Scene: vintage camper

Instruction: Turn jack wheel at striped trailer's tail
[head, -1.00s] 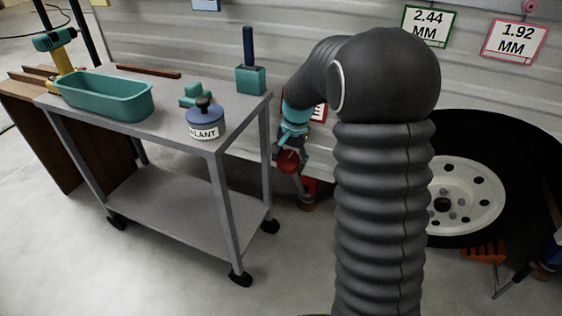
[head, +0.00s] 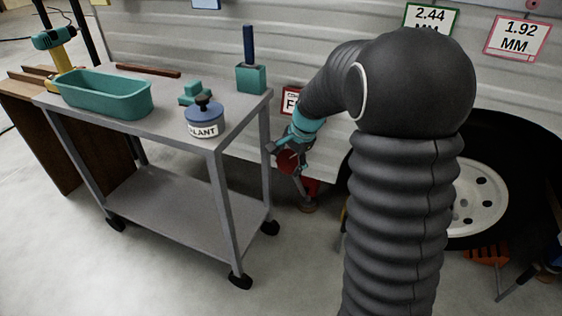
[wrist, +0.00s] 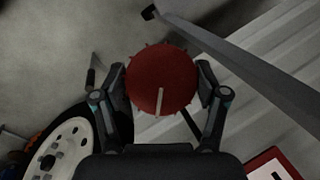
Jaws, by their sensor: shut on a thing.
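The red jack wheel (wrist: 162,75) fills the middle of the wrist view. It is round, with small knobs around its rim and a pale stripe from its centre toward its lower edge. My gripper (wrist: 162,84) has one finger on each side of the wheel and is shut on its rim. In the head view my gripper (head: 287,148) is low beside the trailer wall, just right of the cart. The wheel is mostly hidden there, with red parts of the jack (head: 308,186) showing below.
A grey cart (head: 185,170) stands close to the left of my gripper; its leg also crosses the wrist view (wrist: 250,62). The trailer tyre (head: 500,135) is to the right. Signs hang on the striped trailer wall (head: 300,45). Orange chocks (head: 487,254) lie by the tyre.

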